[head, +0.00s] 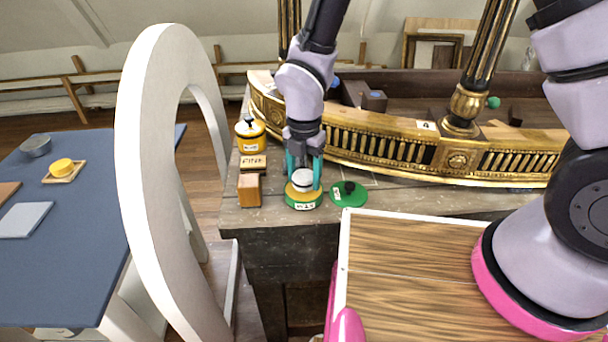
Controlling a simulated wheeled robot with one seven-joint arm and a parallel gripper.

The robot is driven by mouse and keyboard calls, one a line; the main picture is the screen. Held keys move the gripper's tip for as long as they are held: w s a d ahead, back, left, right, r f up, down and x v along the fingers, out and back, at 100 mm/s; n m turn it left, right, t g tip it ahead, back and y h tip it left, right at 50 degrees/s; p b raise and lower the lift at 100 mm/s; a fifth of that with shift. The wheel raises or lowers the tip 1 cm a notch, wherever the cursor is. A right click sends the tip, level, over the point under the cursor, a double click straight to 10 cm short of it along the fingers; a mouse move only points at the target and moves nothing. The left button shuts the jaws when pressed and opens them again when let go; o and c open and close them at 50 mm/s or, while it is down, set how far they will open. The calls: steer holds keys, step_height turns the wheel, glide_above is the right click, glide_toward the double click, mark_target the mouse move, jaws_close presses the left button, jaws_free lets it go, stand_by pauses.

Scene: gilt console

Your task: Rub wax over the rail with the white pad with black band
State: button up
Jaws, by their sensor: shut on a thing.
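My gripper (303,178) points down with its teal fingers shut on the white pad with black band (302,181). The pad is at the mouth of a round yellow and green tin (304,202) with a white label; its underside is hidden, so I cannot tell whether it touches the wax. A green lid (348,198) with a black knob lies right of the tin. The gilt rail (390,148), curved with a row of dark slots, runs behind the tin and off to the right on the bench.
A yellow lidded jar (250,137), a small labelled block (252,163) and a wooden block (249,190) stand left of the tin. A white chair (150,150) stands left of the bench. Gilt columns (482,60) rise behind the rail. A blue table (70,250) is far left.

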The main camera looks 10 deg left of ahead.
steer(key=shift+f, duration=0.55)
stand_by(1.4)
steer(key=shift+r, duration=3.55)
steer(key=shift+w, duration=0.1)
steer(key=w+d+r+m, duration=0.4)
steer(key=w+d+r, duration=0.2)
steer(key=d, duration=0.4)
steer(key=w+d+r+m, duration=0.5)
steer(key=w+d, duration=0.3)
steer(key=d, duration=0.2)
steer(key=shift+r, duration=0.75)
